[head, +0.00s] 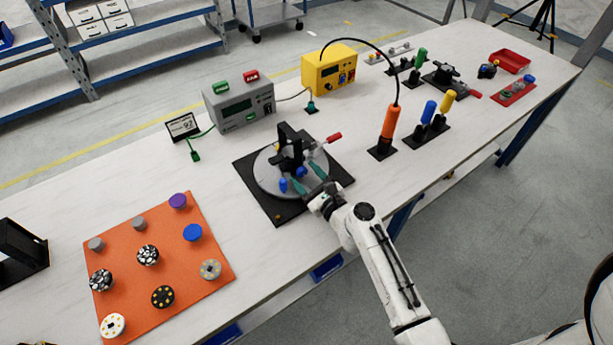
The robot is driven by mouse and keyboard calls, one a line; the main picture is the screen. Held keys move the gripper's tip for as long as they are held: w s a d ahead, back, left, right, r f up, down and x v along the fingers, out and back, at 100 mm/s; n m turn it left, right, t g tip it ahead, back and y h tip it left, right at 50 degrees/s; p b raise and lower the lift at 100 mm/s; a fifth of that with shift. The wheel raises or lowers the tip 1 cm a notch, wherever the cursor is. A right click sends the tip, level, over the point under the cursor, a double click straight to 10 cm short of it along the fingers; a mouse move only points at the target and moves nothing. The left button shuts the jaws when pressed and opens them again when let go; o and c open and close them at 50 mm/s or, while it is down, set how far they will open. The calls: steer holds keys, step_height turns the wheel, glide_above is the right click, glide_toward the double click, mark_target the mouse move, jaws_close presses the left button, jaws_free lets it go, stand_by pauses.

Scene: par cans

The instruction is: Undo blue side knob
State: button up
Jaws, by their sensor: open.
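A round grey turntable (262,178) on a black square base (277,212) carries a black upright fixture (291,152). A blue knob (301,171) sits low on the near side of the fixture. A second blue knob (283,185) stands left of it, near the plate's front edge. A red-handled lever (333,138) sticks out to the right. My gripper (304,177) comes from the near right with its teal fingers apart. The fingertips are close around the blue knob at the fixture; I cannot tell if they touch it. The fingers partly hide the fixture's lower side.
An orange board (130,235) with several round knobs lies at left. A grey meter (237,103) and a yellow box (329,72) stand behind. An orange-handled tool (389,122) stands upright at right, beside blue and yellow handles. Bare tabletop (215,170) lies left of the turntable.

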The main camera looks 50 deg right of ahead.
steer(key=b+v, duration=0.2)
steer(key=v, duration=0.7)
steer(key=shift+s+a+f, duration=0.1)
steer(key=shift+s, duration=0.25)
steer(key=shift+s+a, duration=0.15)
steer(key=shift+s, duration=0.4)
steer(key=shift+w, duration=0.15)
